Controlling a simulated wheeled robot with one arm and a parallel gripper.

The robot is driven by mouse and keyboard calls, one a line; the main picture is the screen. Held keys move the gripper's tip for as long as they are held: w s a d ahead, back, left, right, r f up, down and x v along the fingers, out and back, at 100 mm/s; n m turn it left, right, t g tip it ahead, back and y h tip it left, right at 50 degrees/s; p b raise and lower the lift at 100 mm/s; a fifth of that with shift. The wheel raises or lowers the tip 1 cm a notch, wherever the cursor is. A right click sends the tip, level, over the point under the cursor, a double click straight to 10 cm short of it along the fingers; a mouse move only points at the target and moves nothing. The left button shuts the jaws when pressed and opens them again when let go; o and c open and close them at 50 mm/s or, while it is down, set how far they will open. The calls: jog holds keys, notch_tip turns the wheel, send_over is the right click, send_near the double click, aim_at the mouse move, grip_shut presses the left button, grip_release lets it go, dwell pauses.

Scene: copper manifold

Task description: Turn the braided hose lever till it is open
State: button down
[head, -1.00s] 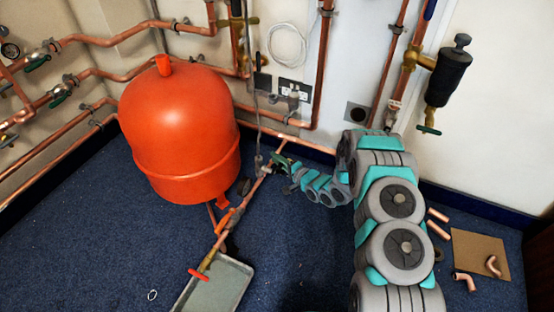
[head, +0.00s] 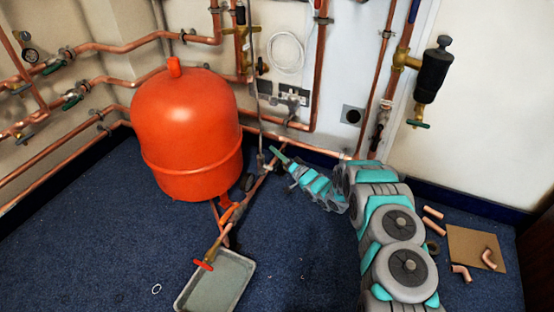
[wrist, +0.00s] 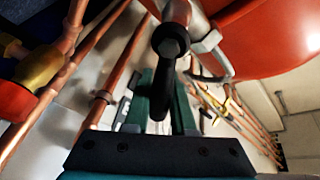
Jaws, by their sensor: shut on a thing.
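The grey braided hose (head: 257,95) hangs down the wall to the copper pipe right of the red vessel (head: 187,130). My gripper (head: 276,154) is low beside the foot of this hose. In the wrist view a black lever (wrist: 165,75) with a rounded head stands between the green fingers of my gripper (wrist: 160,100), which are shut on it. The red vessel (wrist: 275,35) fills the upper right there. The lever's valve body is largely hidden behind its head, and in the head view I cannot make out the lever clearly at the gripper.
A sloping copper pipe with an orange-red tap handle (head: 203,265) runs down to a grey tray (head: 240,290) on the floor. Copper pipes line the wall behind. Pipe offcuts and a brown board (head: 475,248) lie at the right.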

jog(key=shift+s+a+r+n+g+y+b, duration=0.4)
jog(key=shift+s+n+y+b, duration=0.6)
jog(key=shift+n, duration=1.25)
jog(key=shift+s+a+r+n+g+y+b, duration=0.3)
jog(key=shift+s+r+n+y+b, duration=0.65)
jog(key=shift+n, duration=1.25)
jog(key=shift+s+a+r+n+g+y+b, duration=0.15)
jog(key=shift+s+n+g+y+b, duration=0.5)
jog(key=shift+n+b, duration=1.15)
jog(key=shift+w+a+n+y+p, duration=0.15)
jog(key=shift+n+y+p, duration=0.2)
jog(key=shift+n, duration=0.2)
jog(key=c, duration=0.8)
grip_release()
jog(key=shift+t, duration=0.25)
jog(key=shift+o, duration=0.2)
jog(key=v, duration=0.8)
jog(key=shift+p, duration=0.4)
jog(key=shift+r, duration=0.15)
